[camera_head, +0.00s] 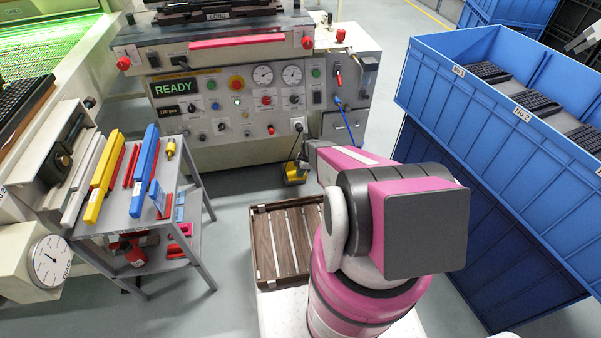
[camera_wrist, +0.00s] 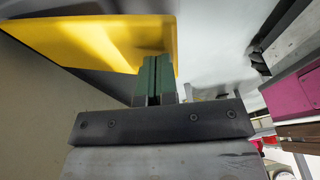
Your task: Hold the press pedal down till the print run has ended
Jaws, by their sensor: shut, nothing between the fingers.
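The press (camera_head: 240,95) stands at the back, and its green display (camera_head: 173,88) reads READY. The yellow press pedal (camera_head: 293,176) is on the floor at the foot of the press. In the wrist view a broad yellow surface (camera_wrist: 90,38), apparently the pedal or its cover, fills the upper left. My gripper (camera_wrist: 154,65) is shut and empty. Its dark green fingers end against or just in front of the yellow surface; I cannot tell whether they touch it. In the head view my arm hides most of the gripper beside the pedal. I cannot see whether the pedal is pressed.
A brown slatted pallet (camera_head: 262,248) lies left of my arm. A grey tool cart (camera_head: 122,232) with yellow, blue and red bars stands at left. Large blue crates (camera_head: 480,120) with keyboards fill the right. Some grey floor (camera_head: 228,225) is clear between cart and pallet.

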